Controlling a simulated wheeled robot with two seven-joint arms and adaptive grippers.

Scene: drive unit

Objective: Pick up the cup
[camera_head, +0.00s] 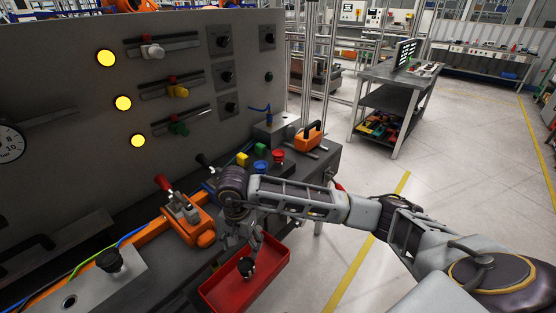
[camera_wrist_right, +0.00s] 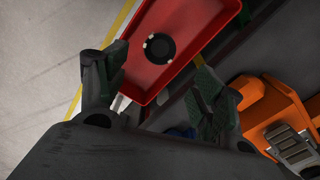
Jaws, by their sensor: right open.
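A small black round piece, which appears to be the cup, lies in a red tray (camera_head: 219,291). The cup (camera_head: 246,267) shows below my right gripper (camera_head: 247,244). In the right wrist view, the cup (camera_wrist_right: 159,48) is a dark disc with pale marks on its rim, on the floor of the tray (camera_wrist_right: 193,22). My right gripper (camera_wrist_right: 157,76) is open, its fingers apart with nothing between them. It points down over the tray, with the cup ahead of the gap between the fingers. I cannot tell the exact height. My left gripper is not in view.
An orange clamp with a red handle (camera_head: 181,208) is beside the tray, left of my wrist. Yellow, blue and red buttons (camera_head: 261,166) and an orange-handled part (camera_head: 309,136) are on the bench beyond. A control panel (camera_head: 60,95) rises at left. Open floor is at right.

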